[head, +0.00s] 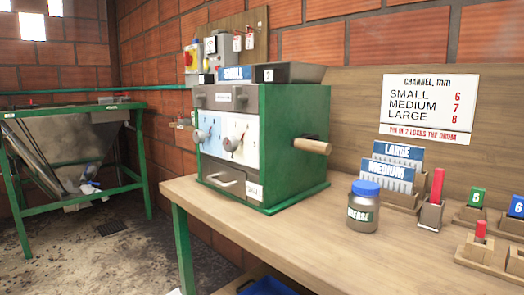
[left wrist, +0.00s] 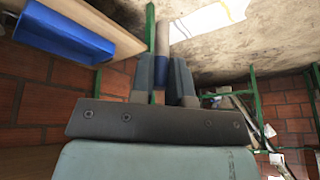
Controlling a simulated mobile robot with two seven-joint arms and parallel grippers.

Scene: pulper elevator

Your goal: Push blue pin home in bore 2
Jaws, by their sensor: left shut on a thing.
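My left gripper (left wrist: 162,72) shows only in the left wrist view. Its two grey fingers are shut on a slim pin (left wrist: 162,40) with a pale grey shaft and a blue part between the fingers. The pin's far end points at the floor in that picture, clear of the machine. The green-sided pulper (head: 290,145) stands on the bench in the head view, with a pale front panel carrying two knobs (head: 232,143). I cannot make out bore 2 for certain. My right gripper is not in view.
On the bench (head: 300,240) stand a grease jar (head: 363,213), card racks (head: 392,172), a red pin in a holder (head: 437,187) and small numbered blocks (head: 477,197). A green-legged metal hopper (head: 60,145) stands at left. A blue bin (left wrist: 70,32) sits below the bench.

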